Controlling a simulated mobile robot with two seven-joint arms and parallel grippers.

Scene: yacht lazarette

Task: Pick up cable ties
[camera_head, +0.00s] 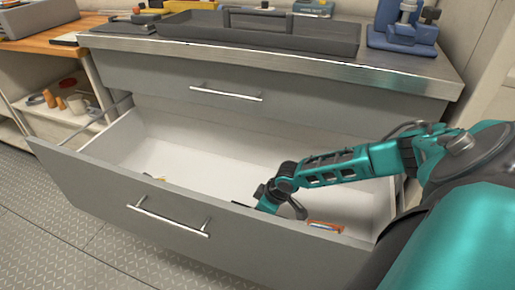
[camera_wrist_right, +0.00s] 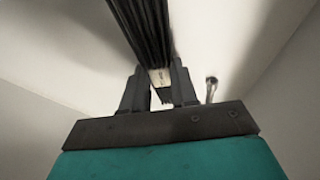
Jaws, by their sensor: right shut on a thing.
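In the right wrist view, the cable ties (camera_wrist_right: 143,32) are a bundle of long black strips with a pale band near their lower end. My right gripper (camera_wrist_right: 161,80) is shut on this lower end, with one finger on each side. In the head view, my right arm reaches down into the open lower drawer (camera_head: 215,150), and the gripper's fingertips and the ties are hidden behind the drawer front. My left gripper does not show in either view.
An orange-edged item (camera_head: 325,226) lies in the drawer to the right of my arm. A small yellowish thing (camera_head: 160,178) lies near the drawer's left front. The drawer's middle looks empty. A dark tray (camera_head: 260,42) and a blue vise (camera_head: 402,33) stand on the worktop above.

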